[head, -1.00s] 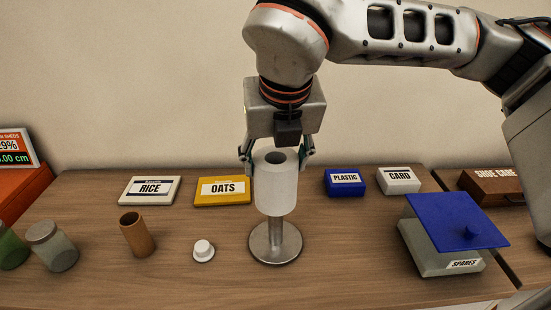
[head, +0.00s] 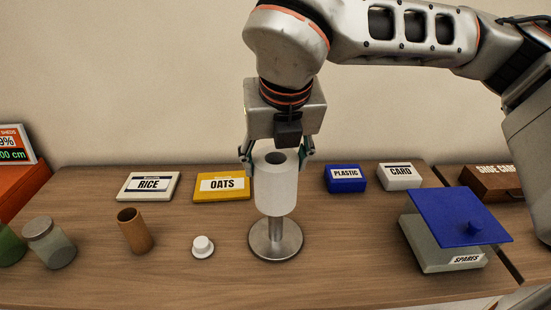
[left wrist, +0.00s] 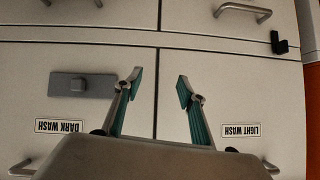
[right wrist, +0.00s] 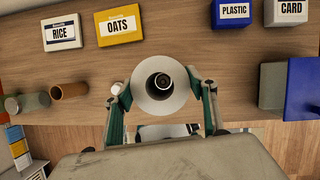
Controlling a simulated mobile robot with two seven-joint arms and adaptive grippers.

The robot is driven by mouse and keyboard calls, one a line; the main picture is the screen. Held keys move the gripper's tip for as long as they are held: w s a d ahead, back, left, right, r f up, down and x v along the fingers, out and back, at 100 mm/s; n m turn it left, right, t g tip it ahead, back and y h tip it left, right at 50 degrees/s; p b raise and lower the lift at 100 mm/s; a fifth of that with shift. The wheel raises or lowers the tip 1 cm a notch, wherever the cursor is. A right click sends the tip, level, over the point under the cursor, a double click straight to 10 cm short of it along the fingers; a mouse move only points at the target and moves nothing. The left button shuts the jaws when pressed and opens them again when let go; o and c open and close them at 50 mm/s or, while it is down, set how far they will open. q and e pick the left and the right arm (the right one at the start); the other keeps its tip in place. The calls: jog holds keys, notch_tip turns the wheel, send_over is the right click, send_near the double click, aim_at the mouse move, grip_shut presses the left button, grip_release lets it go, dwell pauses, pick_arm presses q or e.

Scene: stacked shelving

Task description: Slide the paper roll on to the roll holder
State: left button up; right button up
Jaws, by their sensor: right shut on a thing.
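The white paper roll (head: 276,190) is upright, and my right gripper (head: 277,152) is shut on it from above, one finger on each side. The metal roll holder (head: 276,241) has a round base on the table, with its post rising into the roll's underside. The roll's bottom is clear of the base. In the right wrist view the roll (right wrist: 178,104) is between the fingers (right wrist: 162,100), and a round end shows inside its dark core. My left gripper (left wrist: 157,85) is open and empty, in front of cabinet doors; the head view does not show it.
A brown cup (head: 135,232), a white knob-like piece (head: 203,247) and glass jars (head: 50,243) stand left of the holder. Rice (head: 149,186) and oats (head: 222,187) boxes lie behind. A spares box (head: 432,245) with a blue lid (head: 450,216) stands right.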

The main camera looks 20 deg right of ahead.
pick_arm(q)
jog(key=shift+w+a+f+b, duration=0.1)
jog(key=shift+a+f+b, duration=0.2)
jog(key=shift+f+b, duration=0.7)
pick_arm(e)
jog(key=shift+f, duration=2.15)
pick_arm(q)
jog(key=shift+f+b, duration=0.25)
jog(key=shift+b, duration=0.25)
pick_arm(e)
jog(key=shift+f, duration=0.7)
pick_arm(q)
jog(key=shift+s+a+f+b, duration=0.2)
jog(key=shift+f+b, duration=0.3)
jog(key=shift+b, duration=0.15)
pick_arm(e)
jog(key=shift+f, duration=1.45)
pick_arm(q)
jog(key=shift+w+d+b, duration=0.1)
jog(key=shift+d+b, duration=0.05)
jog(key=shift+b, duration=0.2)
pick_arm(e)
jog(key=shift+f, duration=0.75)
dwell(0.5)
